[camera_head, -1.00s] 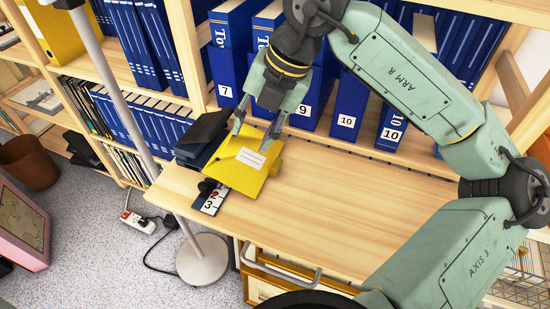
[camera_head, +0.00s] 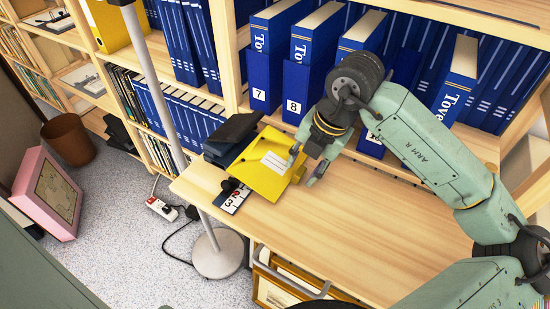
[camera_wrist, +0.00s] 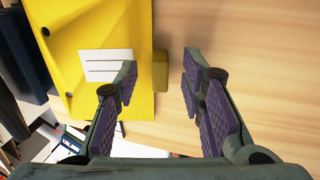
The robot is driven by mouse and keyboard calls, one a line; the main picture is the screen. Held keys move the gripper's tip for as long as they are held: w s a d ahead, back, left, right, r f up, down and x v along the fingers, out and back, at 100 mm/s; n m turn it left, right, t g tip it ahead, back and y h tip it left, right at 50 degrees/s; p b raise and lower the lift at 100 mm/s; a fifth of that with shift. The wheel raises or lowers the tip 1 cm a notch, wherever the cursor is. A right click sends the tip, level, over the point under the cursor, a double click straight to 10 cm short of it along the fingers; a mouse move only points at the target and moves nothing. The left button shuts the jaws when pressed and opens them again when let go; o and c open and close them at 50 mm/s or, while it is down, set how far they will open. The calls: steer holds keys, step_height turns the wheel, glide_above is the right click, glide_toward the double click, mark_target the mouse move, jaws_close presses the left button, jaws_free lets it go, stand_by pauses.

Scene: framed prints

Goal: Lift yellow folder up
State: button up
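The yellow folder (camera_head: 264,164) lies at the left end of the wooden desk, partly on other items, with a white label facing up. In the wrist view the folder (camera_wrist: 112,22) fills the upper left, and a small yellow block-like part juts from its right edge. My gripper (camera_head: 305,168) is at the folder's right edge. In the wrist view its fingers (camera_wrist: 160,82) are spread apart, the left one over the folder near the label and the right one over the bare desk, with the jutting part between them. Whether a finger touches the folder is unclear.
A dark stack (camera_head: 233,137) sits behind the folder's left side. A numbered strip (camera_head: 232,198) lies at the desk's left edge. Blue binders (camera_head: 310,92) stand behind. A pale pole (camera_head: 160,90) rises at left. The desk (camera_head: 365,210) is clear to the right.

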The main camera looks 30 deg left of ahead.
steer(key=shift+a+f, duration=0.2)
steer(key=shift+f, duration=0.45)
steer(key=shift+c, duration=0.4)
jaws_close()
